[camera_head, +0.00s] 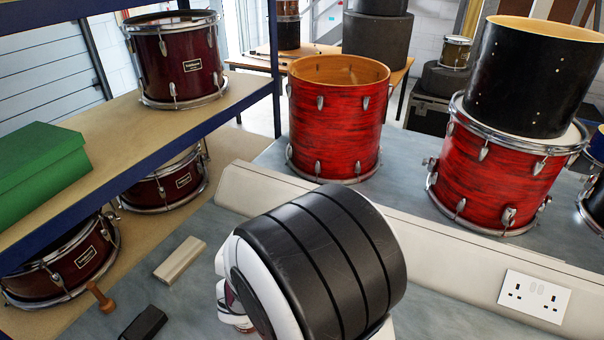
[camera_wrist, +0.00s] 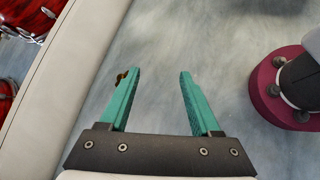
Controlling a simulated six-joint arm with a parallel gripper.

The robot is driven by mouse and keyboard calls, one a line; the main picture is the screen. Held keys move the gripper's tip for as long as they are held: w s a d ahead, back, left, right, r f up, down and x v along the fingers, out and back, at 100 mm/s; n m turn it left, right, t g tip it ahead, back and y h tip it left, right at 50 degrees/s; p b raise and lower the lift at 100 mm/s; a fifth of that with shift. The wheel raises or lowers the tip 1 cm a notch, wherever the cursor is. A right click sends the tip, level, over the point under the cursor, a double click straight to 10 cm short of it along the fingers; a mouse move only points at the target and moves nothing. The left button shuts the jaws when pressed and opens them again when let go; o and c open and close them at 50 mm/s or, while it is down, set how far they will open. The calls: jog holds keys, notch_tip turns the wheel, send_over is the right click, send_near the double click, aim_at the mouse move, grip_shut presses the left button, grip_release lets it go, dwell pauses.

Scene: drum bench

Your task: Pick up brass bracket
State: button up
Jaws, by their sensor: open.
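My gripper (camera_wrist: 154,73) is open in the wrist view, its two teal fingers apart over the grey bench top, with only bare bench showing between them. A small brown-gold piece (camera_wrist: 122,75) shows at the tip of the left finger, partly hidden by it. It may be the brass bracket, but too little shows to be sure, and I cannot tell whether the finger touches it. In the head view my dark arm covers the middle front, and neither my gripper nor a clear brass bracket can be seen there.
A raised pale trunking (camera_head: 440,250) with a socket (camera_head: 535,297) crosses the bench. Behind it stand red drums (camera_head: 337,120). At the left front lie a beige block (camera_head: 180,260), a black block (camera_head: 144,323) and a wooden-handled item (camera_head: 100,297). A shelf (camera_head: 120,150) holds a green box (camera_head: 38,170).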

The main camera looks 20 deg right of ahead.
jog(key=w+a+f+n+t+h, duration=0.15)
jog(key=w+f+n+t, duration=0.25)
jog(key=w+f+n, duration=0.4)
jog(key=shift+n+h, duration=0.45)
jog(key=shift+n, duration=0.15)
jog(key=x, duration=1.4)
jog(key=shift+d+r, duration=0.2)
jog(key=shift+d, duration=0.4)
grip_shut()
